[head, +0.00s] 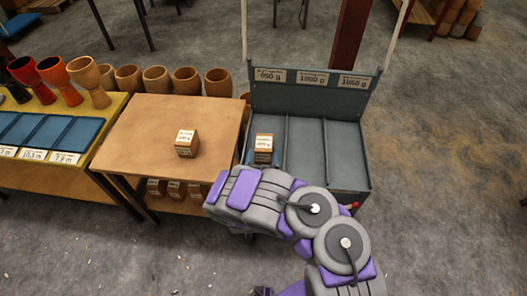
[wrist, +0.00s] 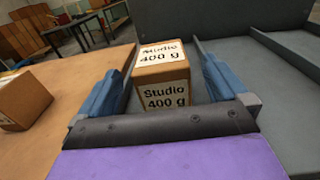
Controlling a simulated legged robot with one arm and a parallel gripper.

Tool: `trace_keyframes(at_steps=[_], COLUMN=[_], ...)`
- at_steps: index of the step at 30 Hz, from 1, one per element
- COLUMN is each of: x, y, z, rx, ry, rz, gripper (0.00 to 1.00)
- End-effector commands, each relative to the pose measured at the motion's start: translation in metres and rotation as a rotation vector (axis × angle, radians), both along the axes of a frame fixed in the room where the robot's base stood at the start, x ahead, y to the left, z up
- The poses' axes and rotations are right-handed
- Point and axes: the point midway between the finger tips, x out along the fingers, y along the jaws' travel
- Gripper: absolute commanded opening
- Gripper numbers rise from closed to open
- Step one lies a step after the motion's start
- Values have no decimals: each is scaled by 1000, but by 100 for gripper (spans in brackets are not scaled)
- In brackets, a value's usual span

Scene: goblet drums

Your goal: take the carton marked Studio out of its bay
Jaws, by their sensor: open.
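The carton marked Studio 400 g (wrist: 163,75) is a small brown box with white labels on its top and front. In the head view the carton (head: 263,150) stands upright in the left bay of the grey rack (head: 305,145). My gripper (wrist: 158,72) is open in the wrist view, with one blue finger on each side of the carton. A gap shows beside each finger, and I cannot tell how far down they reach. In the head view my arm hides most of the gripper and the front of the bay.
Another brown carton (head: 187,145) stands on the wooden table (head: 140,125) left of the rack, with several more on its lower shelf (head: 172,198). Goblet drums (head: 88,80) stand behind. The rack's middle and right bays look empty. Thin dividers separate them. Floor to the right is clear.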

Motion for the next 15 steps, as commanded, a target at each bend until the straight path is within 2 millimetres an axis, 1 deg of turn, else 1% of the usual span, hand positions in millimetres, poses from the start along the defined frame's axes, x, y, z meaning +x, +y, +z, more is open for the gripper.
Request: trace_keyframes(at_steps=[4,12,15], x=[9,44,51], y=[0,-1,0], z=[-1,-5,-4], rx=[2,0,-1], ry=[-1,0,-1], rz=[-3,-6,-3], gripper=[100,100,100])
